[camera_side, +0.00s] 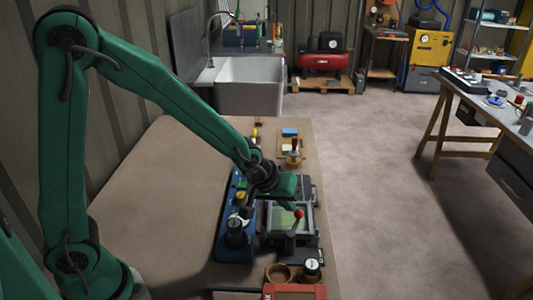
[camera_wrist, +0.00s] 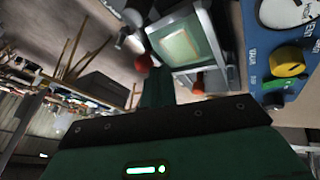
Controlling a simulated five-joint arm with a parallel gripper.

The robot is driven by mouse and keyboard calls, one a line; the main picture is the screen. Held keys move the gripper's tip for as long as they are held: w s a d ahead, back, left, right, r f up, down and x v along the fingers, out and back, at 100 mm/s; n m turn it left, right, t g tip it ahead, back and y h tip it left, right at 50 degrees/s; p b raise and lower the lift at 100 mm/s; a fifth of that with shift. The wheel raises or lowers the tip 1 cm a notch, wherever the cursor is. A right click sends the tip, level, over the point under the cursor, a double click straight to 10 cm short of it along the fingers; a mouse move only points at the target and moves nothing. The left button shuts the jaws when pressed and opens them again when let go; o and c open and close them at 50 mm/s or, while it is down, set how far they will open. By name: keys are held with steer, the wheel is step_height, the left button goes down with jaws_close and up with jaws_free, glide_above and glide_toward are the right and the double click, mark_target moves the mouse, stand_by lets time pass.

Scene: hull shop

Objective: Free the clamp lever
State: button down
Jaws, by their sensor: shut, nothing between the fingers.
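The clamp lever (camera_side: 291,238) shows in the side view as a thin stem with a red ball knob (camera_side: 299,213), at the front of a grey clamp fixture (camera_side: 269,239) with a pale green plate. In the wrist view the red knob (camera_wrist: 143,62) is beside the fixture (camera_wrist: 219,77), near my finger; I cannot tell whether they touch. My gripper (camera_side: 290,188) is shut and empty, over the far side of the fixture. In the wrist view its dark green finger (camera_wrist: 157,88) points toward the fixture. A small orange-red part (camera_wrist: 199,83) is at the fixture's edge.
A blue control box (camera_side: 232,247) with a gauge and yellow knob (camera_wrist: 287,61) stands close beside the fixture. The table's left part (camera_side: 165,195) is clear.

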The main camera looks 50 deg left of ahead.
steer(key=shift+w+d, duration=0.55)
steer(key=shift+d, duration=0.25)
steer(key=shift+w+d, duration=0.55)
steer(key=shift+d, duration=0.25)
steer(key=shift+a, duration=0.1)
stand_by(0.5)
steer(key=shift+w+a+r, duration=0.1)
steer(key=shift+a+r, duration=0.2)
steer(key=shift+a, duration=0.4)
steer(key=s+a+r, duration=0.2)
steer(key=a+r, duration=0.4)
steer(key=r, duration=0.3)
steer(key=shift+s+a+r+y, duration=0.2)
steer(key=shift+s+a+y, duration=0.1)
steer(key=shift+s, duration=0.1)
